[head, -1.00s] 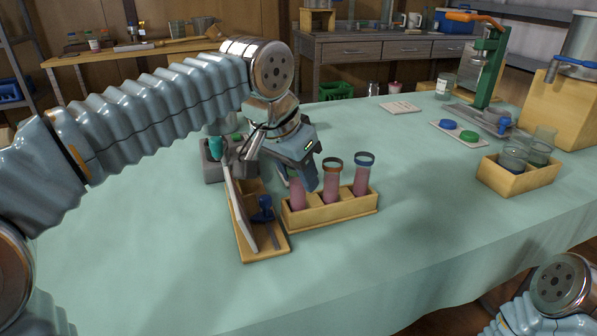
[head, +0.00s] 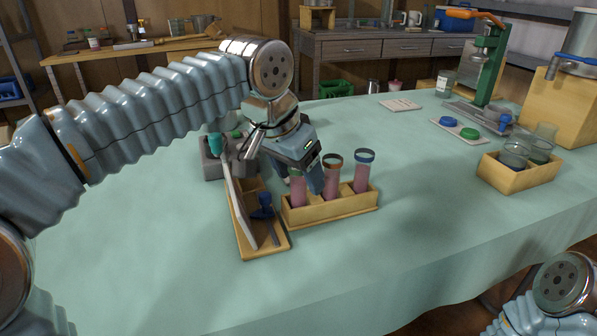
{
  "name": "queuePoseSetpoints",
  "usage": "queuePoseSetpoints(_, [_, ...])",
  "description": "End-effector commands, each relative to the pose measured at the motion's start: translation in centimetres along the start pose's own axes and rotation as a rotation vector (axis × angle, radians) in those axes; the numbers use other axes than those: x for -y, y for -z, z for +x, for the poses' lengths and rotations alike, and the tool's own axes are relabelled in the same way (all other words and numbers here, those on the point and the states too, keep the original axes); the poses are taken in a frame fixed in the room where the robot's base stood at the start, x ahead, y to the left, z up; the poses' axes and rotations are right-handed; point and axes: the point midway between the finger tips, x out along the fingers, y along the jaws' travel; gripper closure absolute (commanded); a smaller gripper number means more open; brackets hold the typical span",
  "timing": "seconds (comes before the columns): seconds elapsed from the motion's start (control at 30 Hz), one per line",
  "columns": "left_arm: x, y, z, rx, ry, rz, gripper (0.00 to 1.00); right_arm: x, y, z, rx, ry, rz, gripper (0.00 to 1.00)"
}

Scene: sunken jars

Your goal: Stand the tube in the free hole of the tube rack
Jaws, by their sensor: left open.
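The wooden tube rack (head: 335,209) stands on the cloth-covered table near the picture's centre. Three tubes with pink contents stand upright in it. The green-rimmed tube (head: 298,190) is in the left compartment, the brown-rimmed tube (head: 331,180) in the middle and the blue-rimmed tube (head: 362,176) on the right. My left gripper (head: 306,179) is open just behind the green-rimmed tube. One finger shows between the green-rimmed and brown-rimmed tubes; the other is mostly hidden. I cannot tell whether it touches a tube. My right gripper is out of view.
A wooden tray (head: 265,246) with a white flat tool and a blue-handled tool is close left of the rack. A grey block (head: 212,167) stands behind it. A wooden box with glass jars (head: 517,178) is at right. The table front is clear.

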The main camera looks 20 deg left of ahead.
Motion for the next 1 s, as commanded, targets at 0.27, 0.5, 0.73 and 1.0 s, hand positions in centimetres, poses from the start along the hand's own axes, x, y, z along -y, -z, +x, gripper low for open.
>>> queuePoseSetpoints(0.27, [0.0, 0.2, -7.0, -0.008, 0.0, -0.001, 0.33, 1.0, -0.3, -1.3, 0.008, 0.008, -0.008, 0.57])
queuePoseSetpoints(0.5, [0.0, 0.2, -11.9, -0.006, -0.001, 0.0, 0.33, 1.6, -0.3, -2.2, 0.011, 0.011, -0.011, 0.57])
queuePoseSetpoints(0.73, [0.0, 0.0, -13.5, -0.004, 0.0, 0.0, 0.33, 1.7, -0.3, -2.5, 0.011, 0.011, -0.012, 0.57])
queuePoseSetpoints(1.0, [0.0, 0.0, -13.5, -0.004, 0.0, 0.0, 0.33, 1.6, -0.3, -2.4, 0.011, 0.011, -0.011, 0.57])
